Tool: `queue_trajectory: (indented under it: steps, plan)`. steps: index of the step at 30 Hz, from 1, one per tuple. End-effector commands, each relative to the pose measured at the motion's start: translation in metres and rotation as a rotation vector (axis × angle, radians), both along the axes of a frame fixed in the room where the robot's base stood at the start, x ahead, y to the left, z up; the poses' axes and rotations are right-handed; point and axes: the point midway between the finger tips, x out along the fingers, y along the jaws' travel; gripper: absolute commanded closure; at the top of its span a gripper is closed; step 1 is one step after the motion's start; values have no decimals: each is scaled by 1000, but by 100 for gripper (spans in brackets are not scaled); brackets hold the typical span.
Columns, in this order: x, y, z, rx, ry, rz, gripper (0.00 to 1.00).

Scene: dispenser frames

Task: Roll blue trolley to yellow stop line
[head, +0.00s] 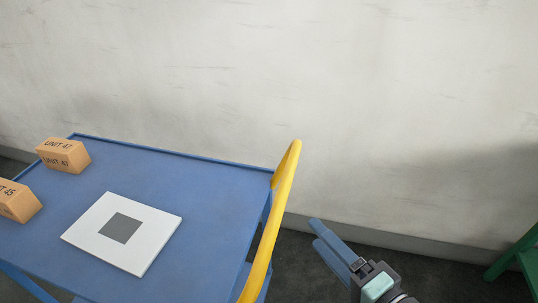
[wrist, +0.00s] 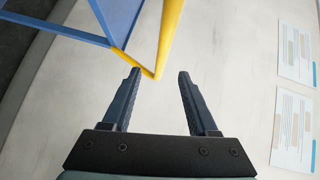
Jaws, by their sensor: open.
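The blue trolley (head: 190,190) stands at the left in the head view, with a yellow handle (head: 272,235) rising at its right end. Part of the blue frame (wrist: 125,15) and the yellow handle (wrist: 168,35) also show at the top of the wrist view. My gripper (head: 315,232) is to the right of the handle, its fingers apart with nothing between them. In the wrist view the gripper (wrist: 159,73) has the lower end of the visible handle close to its fingertips; whether they touch is unclear. The yellow stop line is not in view.
Two orange boxes (head: 63,155) (head: 17,201) and a white plate with a grey square (head: 150,240) lie on the trolley top. A pale wall (head: 380,110) runs behind. A green frame (head: 515,258) stands at far right. Two printed sheets (wrist: 297,55) (wrist: 292,130) show in the wrist view.

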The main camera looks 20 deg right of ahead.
Motion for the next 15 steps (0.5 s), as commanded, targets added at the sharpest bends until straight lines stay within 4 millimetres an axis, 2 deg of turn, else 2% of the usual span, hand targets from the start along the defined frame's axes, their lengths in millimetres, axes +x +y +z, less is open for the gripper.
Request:
queue_trajectory:
  steps: [1,3,7,11,15]
  plan:
    - [-3,-1,6,14,5,-1,41]
    - [-4,-1,6,26,5,-1,41]
    - [4,0,3,31,6,3,41]
    - [25,5,0,30,5,4,41]
    - [54,10,-3,30,4,5,41]
